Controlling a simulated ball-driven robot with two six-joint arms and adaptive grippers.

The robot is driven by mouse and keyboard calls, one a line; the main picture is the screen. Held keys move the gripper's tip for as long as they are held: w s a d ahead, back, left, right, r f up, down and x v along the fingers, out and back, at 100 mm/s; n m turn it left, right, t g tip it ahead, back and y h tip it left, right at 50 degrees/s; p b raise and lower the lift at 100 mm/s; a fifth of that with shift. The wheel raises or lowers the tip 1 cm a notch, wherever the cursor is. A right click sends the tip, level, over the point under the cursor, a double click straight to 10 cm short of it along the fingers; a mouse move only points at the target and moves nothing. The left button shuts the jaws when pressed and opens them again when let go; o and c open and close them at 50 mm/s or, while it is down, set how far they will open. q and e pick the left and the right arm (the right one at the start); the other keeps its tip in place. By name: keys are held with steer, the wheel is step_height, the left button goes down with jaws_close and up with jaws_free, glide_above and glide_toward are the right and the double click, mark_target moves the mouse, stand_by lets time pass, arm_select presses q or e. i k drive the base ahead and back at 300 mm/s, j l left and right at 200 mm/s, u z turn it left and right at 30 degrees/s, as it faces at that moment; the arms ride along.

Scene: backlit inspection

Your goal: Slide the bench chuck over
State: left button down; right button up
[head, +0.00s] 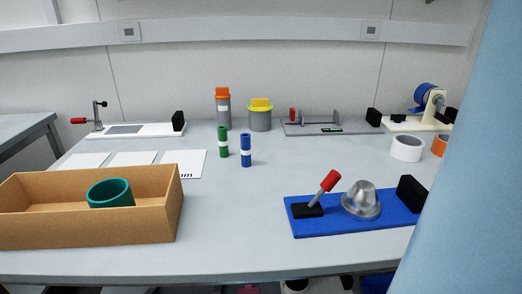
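What looks like the bench chuck is a blue base plate (335,226) at the front right of the table in the head view. It carries a silver dome-shaped metal part (362,201), a tilted lever with a red grip (330,181) on a black foot, and a black block (410,193) at its right end. The plate lies flat near the front edge, and its right end meets a pale blue surface in the picture. Neither of my grippers is in view.
A brown open box (85,228) with a teal ring (110,193) stands front left. Green (223,142) and blue (246,150) cylinders stand mid-table. Other fixtures line the back. A pale blue surface (465,160) hides the right side. The front middle is clear.

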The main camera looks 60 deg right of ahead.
mark_target(363, 207)
steer(key=l+z, duration=0.1)
steer(key=z, duration=0.85)
steer(key=l+z, duration=0.15)
steer(key=z, duration=0.8)
steer(key=i+l+z, duration=0.1)
steer(key=z, duration=0.35)
